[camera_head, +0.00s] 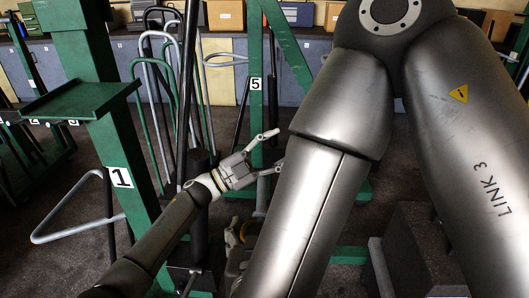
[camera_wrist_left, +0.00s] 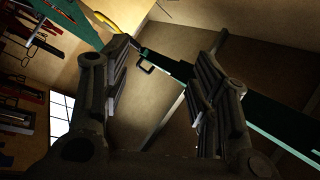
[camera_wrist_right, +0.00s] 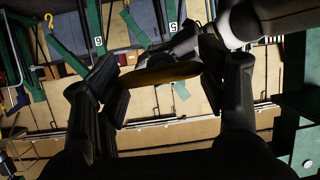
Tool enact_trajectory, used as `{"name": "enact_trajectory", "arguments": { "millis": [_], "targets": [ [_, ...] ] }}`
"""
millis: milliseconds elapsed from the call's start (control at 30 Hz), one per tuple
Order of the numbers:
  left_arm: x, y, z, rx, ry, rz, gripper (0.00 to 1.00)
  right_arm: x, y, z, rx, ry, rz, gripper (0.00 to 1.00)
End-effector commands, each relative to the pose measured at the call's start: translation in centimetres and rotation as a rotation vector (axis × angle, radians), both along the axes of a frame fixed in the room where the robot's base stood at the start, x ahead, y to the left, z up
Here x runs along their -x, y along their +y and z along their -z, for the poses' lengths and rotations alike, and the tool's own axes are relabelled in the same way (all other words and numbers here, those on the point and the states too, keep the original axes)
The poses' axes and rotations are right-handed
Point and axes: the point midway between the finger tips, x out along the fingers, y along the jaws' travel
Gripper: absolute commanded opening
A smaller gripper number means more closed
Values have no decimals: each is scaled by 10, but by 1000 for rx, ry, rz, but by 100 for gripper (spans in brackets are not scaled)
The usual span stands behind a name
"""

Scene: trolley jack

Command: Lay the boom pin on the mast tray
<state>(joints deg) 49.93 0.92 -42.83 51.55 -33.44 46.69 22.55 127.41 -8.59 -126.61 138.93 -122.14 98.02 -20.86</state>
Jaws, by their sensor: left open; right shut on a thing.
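The mast tray (camera_head: 80,99) is a flat green shelf on the green post marked 1 at the left of the head view; its visible top is bare. My left gripper (camera_head: 272,152) is open and empty, right of that post. Its spread fingers also show in the left wrist view (camera_wrist_left: 155,95), with nothing between them. My right gripper (camera_head: 238,236) is low in the head view, partly hidden by my arm link. In the right wrist view it is shut on a yellow-brown rounded bar (camera_wrist_right: 160,74), seemingly the boom pin, lying across between the fingers.
Green post 1 (camera_head: 124,190) stands close to my left forearm. Green post 5 (camera_head: 256,100) is behind my left gripper. Grey and green bent tubes (camera_head: 160,90) stand between them. Dark blocks (camera_head: 415,245) stand on the floor at lower right. Cabinets line the back.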

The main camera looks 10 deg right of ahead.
Motion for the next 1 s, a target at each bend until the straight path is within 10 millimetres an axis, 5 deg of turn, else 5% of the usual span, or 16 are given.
{"name": "enact_trajectory", "arguments": {
  "millis": [100, 200, 433, 667, 1000],
  "targets": [
    [40, -32, -53, -91, -165, 188, 54, 0, 0, -1, 0, -3, 0, 36],
    [77, -52, -79, -203, -285, 342, 54, 0, 0, -1, 0, -3, 0, 36],
    [150, -65, -97, -558, -507, 641, 54, 0, 0, -1, 0, -3, 0, 36],
    [182, -36, -88, -1036, -643, 816, 54, 0, 0, -1, 0, -3, 0, 36],
    [171, 39, -99, -1695, -666, 801, 54, 0, 0, -1, 0, -3, 0, 36]
  ]
}}
